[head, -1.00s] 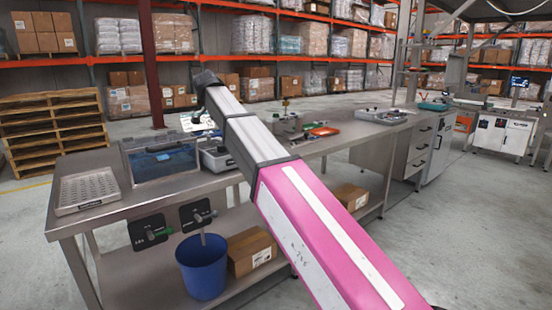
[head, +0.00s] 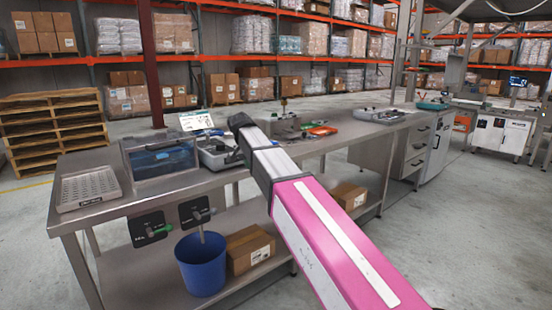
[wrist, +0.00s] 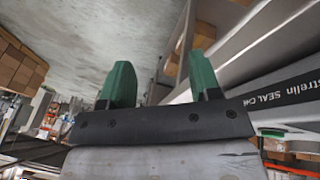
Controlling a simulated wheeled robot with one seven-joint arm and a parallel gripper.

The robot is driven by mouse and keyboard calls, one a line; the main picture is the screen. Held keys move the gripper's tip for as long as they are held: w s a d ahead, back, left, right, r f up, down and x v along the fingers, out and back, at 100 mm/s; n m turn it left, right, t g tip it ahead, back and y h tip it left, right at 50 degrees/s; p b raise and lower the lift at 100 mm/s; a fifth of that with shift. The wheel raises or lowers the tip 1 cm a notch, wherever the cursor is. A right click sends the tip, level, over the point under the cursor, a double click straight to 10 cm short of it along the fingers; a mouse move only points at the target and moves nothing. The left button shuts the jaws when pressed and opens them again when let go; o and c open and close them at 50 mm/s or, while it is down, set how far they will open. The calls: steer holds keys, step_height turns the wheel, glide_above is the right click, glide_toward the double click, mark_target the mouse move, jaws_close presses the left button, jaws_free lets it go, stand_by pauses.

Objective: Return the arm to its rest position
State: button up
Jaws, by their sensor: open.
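My gripper (wrist: 160,82) shows in the wrist view with its two green fingers spread apart and nothing between them. In the head view my pink and grey arm reaches up and left over the front of the steel bench (head: 100,215). The end of the arm is near a grey tray (head: 212,160) on the bench, and the gripper fingers are hidden behind the arm there. I cannot tell the exact gap between arm and tray.
On the bench are a perforated tray (head: 88,188), a clear-lidded box (head: 160,155), an orange item (head: 322,131) and a scale-like device (head: 380,115). A blue bin (head: 201,265) and a carton (head: 249,248) sit on the lower shelf. The floor at right is clear.

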steer(key=s+d+f+n+g+y, duration=0.15)
steer(key=s+d+f, duration=0.25)
steer(key=d+f, duration=0.5)
steer(key=s+d+f+n+t, duration=0.1)
steer(key=s+d+f+n, duration=0.15)
steer(key=d+f, duration=0.7)
steer(key=s+d+f+y, duration=0.1)
steer(key=s+d+f, duration=0.3)
steer(key=s+f, duration=0.3)
steer(key=s+d+f+n+y, duration=0.1)
steer(key=s+d+f, duration=0.3)
steer(key=f, duration=0.5)
steer(key=s+g, duration=0.1)
steer(key=s, duration=0.1)
steer(key=shift+s+d+f, duration=0.15)
steer(key=shift+s+f, duration=0.2)
steer(key=shift+s, duration=0.05)
